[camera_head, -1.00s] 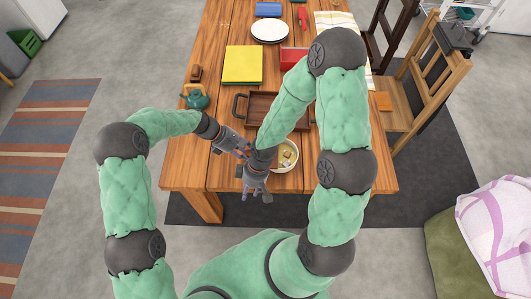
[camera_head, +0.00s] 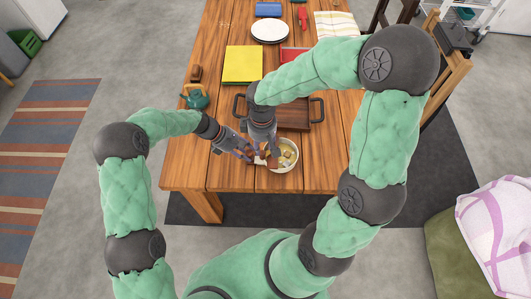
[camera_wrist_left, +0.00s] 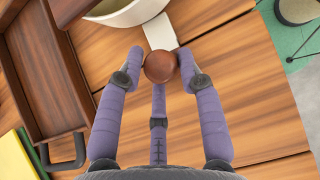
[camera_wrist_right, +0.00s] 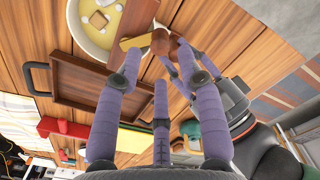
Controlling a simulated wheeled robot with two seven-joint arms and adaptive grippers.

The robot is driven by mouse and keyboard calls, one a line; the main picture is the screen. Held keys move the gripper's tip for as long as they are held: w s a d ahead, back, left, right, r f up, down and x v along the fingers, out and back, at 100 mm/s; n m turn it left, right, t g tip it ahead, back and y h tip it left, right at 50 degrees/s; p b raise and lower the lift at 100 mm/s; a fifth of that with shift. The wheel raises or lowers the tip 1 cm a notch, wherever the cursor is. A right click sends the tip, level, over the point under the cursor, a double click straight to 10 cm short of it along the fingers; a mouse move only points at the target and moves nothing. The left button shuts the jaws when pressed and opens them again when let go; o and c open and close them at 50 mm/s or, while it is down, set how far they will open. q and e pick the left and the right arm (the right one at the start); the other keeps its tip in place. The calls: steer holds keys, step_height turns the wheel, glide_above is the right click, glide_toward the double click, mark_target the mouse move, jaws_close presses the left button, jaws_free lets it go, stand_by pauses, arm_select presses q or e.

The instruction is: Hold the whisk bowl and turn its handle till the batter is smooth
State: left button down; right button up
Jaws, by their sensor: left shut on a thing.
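The whisk bowl (camera_head: 291,150) stands near the table's front edge, with pale yellow batter and lumps in it. It also shows in the right wrist view (camera_wrist_right: 74,28). My left gripper (camera_head: 252,155) is at the bowl's left side, shut on a round brown handle end (camera_wrist_left: 160,67), which sits between its fingertips beside a white bar (camera_wrist_left: 159,32) leading to the bowl. My right gripper (camera_head: 268,158) is close over the bowl's left edge, beside the left one. Its fingers (camera_wrist_right: 157,60) are spread, and I see nothing clasped. A yellow bar (camera_wrist_right: 138,42) shows beyond them, by the brown handle.
A brown tray (camera_head: 293,116) lies just behind the bowl. The table's front right is clear.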

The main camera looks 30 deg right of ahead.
mark_target(263, 152)
steer(key=shift+f, duration=2.35)
steer(key=m, duration=1.7)
jaws_close()
